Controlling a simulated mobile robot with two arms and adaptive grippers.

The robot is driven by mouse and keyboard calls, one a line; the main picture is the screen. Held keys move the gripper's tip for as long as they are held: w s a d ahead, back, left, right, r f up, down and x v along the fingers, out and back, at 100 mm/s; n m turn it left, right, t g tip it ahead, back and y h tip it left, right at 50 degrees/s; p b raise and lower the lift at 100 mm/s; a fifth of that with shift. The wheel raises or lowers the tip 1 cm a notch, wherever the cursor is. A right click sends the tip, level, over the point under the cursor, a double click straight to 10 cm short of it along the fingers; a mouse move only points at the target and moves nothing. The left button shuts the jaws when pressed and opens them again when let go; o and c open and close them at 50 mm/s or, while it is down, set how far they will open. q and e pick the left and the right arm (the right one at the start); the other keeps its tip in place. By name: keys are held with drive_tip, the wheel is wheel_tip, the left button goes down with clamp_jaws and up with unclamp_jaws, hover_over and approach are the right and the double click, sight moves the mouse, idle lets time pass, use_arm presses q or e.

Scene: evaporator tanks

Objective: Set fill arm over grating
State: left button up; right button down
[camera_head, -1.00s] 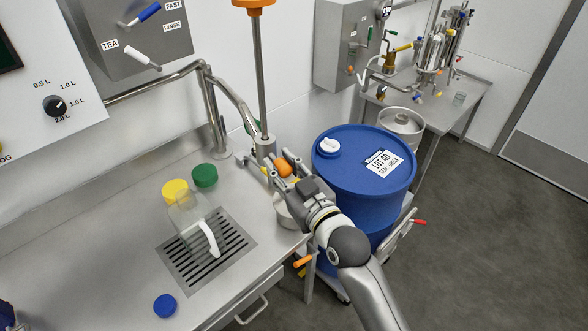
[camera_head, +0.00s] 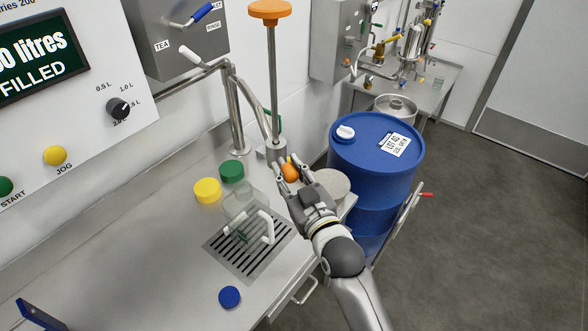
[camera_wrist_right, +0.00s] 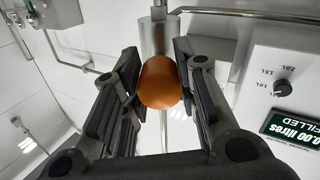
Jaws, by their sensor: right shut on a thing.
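The fill arm is a bent steel pipe (camera_head: 246,100) ending in a steel nozzle block (camera_head: 270,151), with a tall rod and an orange cap (camera_head: 270,9) above it. My right gripper (camera_head: 287,168) is shut on the orange knob (camera_head: 291,172) at the block; the knob also shows between the fingers in the right wrist view (camera_wrist_right: 160,83). The slotted grating (camera_head: 225,257) lies in the steel worktop. A clear jug with a white handle (camera_head: 268,228) stands on it. The nozzle block appears beyond the jug, towards the back, not over the grating. My left gripper is not in view.
Yellow (camera_head: 207,190), green (camera_head: 232,171) and blue (camera_head: 229,297) caps lie around the grating. A blue drum (camera_head: 375,160) stands right of the worktop. A control panel (camera_head: 85,110) is at left. The front worktop is largely clear.

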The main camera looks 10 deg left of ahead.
drive_tip(key=shift+s+a+f, duration=0.1)
drive_tip(key=shift+a, duration=0.05)
drive_tip(key=shift+w+d, duration=0.2)
drive_tip(key=shift+d, duration=0.1)
drive_tip(key=c, duration=1.2)
unclamp_jaws()
drive_tip(key=shift+o, duration=0.5)
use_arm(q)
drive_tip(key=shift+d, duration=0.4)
use_arm(e)
drive_tip(key=v, duration=1.2)
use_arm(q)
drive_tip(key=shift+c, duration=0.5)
